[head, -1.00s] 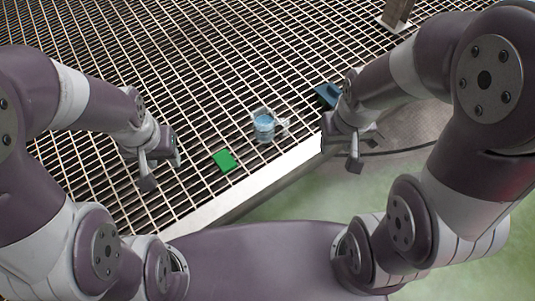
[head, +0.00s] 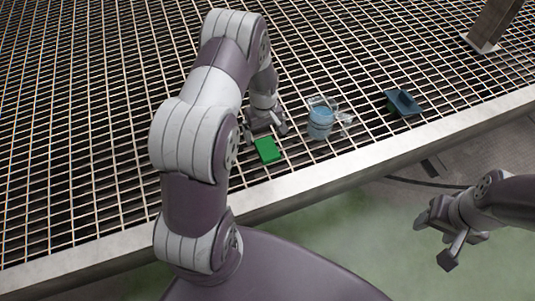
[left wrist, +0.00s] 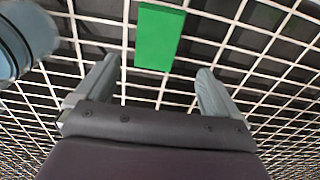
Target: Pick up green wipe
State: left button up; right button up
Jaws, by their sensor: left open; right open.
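The green wipe (head: 267,150) is a flat green rectangle lying on the metal grating near its front edge. In the left wrist view the wipe (left wrist: 159,37) is at the top middle, ahead of the gap between my fingers. My left gripper (head: 268,133) is just behind the wipe in the head view, pointing down. In the left wrist view my left gripper (left wrist: 150,88) is open, with nothing between its fingers. My right gripper (head: 438,240) is open and empty at the right, off the grating's front edge.
A clear cup with blue contents (head: 320,122) stands right of the wipe, close to my left gripper; a blue rounded shape fills the left wrist view's upper left corner. A dark blue tray-like object (head: 403,102) is further right. A post (head: 490,25) stands at the back right. The grating (head: 100,90) is otherwise clear.

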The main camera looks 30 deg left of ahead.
aim_at(266, 145)
pick_arm(q)
jog(key=f+b, duration=0.1)
jog(key=f, duration=0.1)
jog(key=f+b, duration=0.1)
jog(key=f, duration=0.1)
jog(key=f+b, duration=0.1)
jog(key=f, duration=0.1)
jog(key=shift+w+d+f, duration=0.1)
jog(key=shift+w, duration=0.15)
jog(key=shift+c, duration=0.4)
jog(key=c, duration=1)
jog(key=shift+c, duration=0.2)
notch_tip(266, 145, up, 5)
jog(key=p, duration=0.2)
jog(key=shift+f+p, duration=0.15)
jog(key=shift+p, duration=0.25)
jog(key=w+d+r+p, duration=0.3)
jog(key=d+r, duration=0.3)
jog(key=d, duration=0.5)
jog(key=shift+w+r+p, duration=0.3)
jog(key=shift+p, duration=0.2)
